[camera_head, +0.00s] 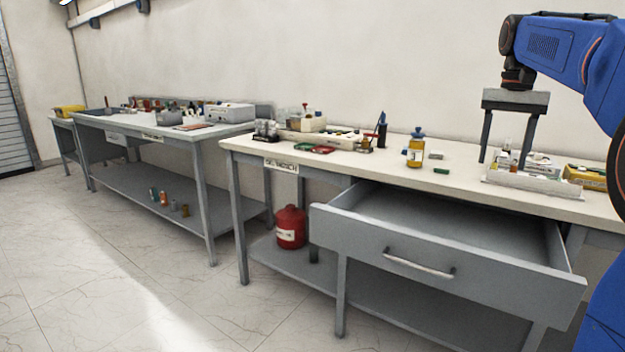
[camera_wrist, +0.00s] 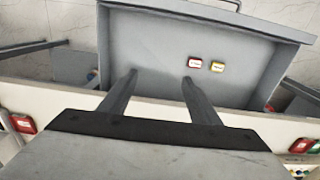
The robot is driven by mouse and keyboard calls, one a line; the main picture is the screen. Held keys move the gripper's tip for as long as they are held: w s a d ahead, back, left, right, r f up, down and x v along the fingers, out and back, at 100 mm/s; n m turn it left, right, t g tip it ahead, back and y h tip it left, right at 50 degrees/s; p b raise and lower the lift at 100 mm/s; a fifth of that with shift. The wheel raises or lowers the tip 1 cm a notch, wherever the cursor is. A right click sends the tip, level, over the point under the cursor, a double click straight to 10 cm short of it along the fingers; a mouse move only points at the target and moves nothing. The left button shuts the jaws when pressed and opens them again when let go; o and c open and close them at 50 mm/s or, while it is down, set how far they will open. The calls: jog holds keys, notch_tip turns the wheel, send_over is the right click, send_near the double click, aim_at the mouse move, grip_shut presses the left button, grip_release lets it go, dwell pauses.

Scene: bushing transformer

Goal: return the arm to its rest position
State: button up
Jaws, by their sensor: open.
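My gripper (camera_head: 503,163) is at the right of the head view, pointing down over the right part of the workbench (camera_head: 470,182). Its two fingers are spread apart with nothing between them. The white tray of small items (camera_head: 535,184) is below and behind the fingers. In the wrist view my gripper (camera_wrist: 160,76) has both fingers apart, seen against the open drawer (camera_wrist: 150,45). My blue arm reaches in from the right edge of the head view.
The grey drawer (camera_head: 448,262) is pulled out from the bench front. In it lie a red-edged item (camera_wrist: 195,63) and a yellow-edged item (camera_wrist: 217,66). A yellow bottle with a blue top (camera_head: 415,152) stands on the bench. A red canister (camera_head: 290,227) is on the shelf below.

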jog(key=s+a+f+n+t, duration=0.1)
jog(key=s+a+f+n, duration=0.1)
jog(key=s+a+f, duration=0.5)
jog(key=s+a+f+n+t, duration=0.1)
jog(key=s+a+f, duration=0.25)
jog(key=s, duration=0.45)
jog(key=s+a+f+n+t, duration=0.1)
jog(key=s+a+f, duration=0.1)
jog(key=s+f, duration=0.5)
jog(key=s+a+f+n+t, duration=0.1)
jog(key=s+a+f+n, duration=0.1)
jog(key=s+f, duration=0.5)
notch_tip(320, 180, down, 5)
jog(key=shift+s+a+f+n+t, duration=0.1)
jog(key=shift+s+a+n+t, duration=0.2)
jog(key=shift+s+a, duration=0.05)
